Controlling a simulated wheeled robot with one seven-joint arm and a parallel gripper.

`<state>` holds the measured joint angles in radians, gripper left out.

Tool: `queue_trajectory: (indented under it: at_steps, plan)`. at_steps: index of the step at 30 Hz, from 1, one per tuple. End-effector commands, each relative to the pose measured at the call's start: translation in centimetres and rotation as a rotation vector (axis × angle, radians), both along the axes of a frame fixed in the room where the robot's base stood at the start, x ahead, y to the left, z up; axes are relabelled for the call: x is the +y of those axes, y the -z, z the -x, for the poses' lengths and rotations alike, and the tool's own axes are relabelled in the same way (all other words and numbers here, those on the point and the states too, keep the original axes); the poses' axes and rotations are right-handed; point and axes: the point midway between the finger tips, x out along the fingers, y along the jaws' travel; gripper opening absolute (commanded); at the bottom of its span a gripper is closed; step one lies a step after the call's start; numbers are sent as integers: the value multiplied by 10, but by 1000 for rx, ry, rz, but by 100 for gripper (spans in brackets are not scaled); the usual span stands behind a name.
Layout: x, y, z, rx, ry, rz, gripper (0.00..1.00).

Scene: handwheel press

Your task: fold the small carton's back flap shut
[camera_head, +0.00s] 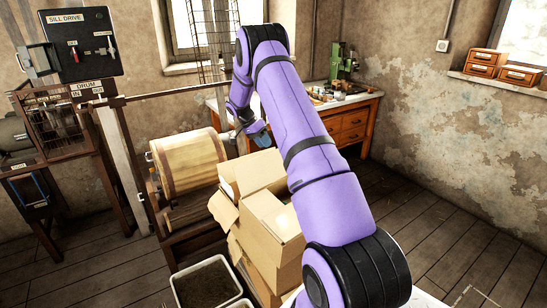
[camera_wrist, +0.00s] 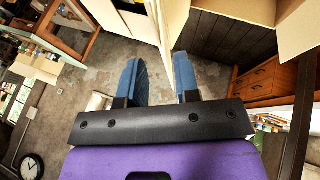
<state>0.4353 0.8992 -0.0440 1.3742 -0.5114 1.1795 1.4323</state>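Open cardboard cartons (camera_head: 273,222) stand together at the centre of the head view, with several flaps sticking up and out. I cannot tell for sure which of them is the small carton. My gripper (camera_head: 256,137) is above and behind this flap. In the wrist view my gripper (camera_wrist: 157,60) has its two blue fingers apart. A cardboard panel (camera_wrist: 125,28) reaches down to the gap between them; I cannot tell whether it touches a finger.
A wooden drum (camera_head: 188,163) on a stand is left of the cartons. A workbench (camera_head: 350,122) with drawers and a green machine (camera_head: 343,62) stands behind. A panel marked SILL DRIVE (camera_head: 80,45) is at the upper left. A soil-filled tray (camera_head: 205,287) lies in front.

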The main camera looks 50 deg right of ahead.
Motion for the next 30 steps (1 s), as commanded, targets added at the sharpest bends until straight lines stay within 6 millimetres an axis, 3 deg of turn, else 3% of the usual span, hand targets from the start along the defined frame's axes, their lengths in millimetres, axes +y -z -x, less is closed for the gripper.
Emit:
queue_trajectory:
  at_steps: [6,12,26,30]
  plan:
    - [-14,34,18,1,2,-3,30]
    - [-22,56,28,2,2,-2,30]
    - [-25,65,32,0,0,-1,30]
    - [-25,64,32,0,0,-1,0]
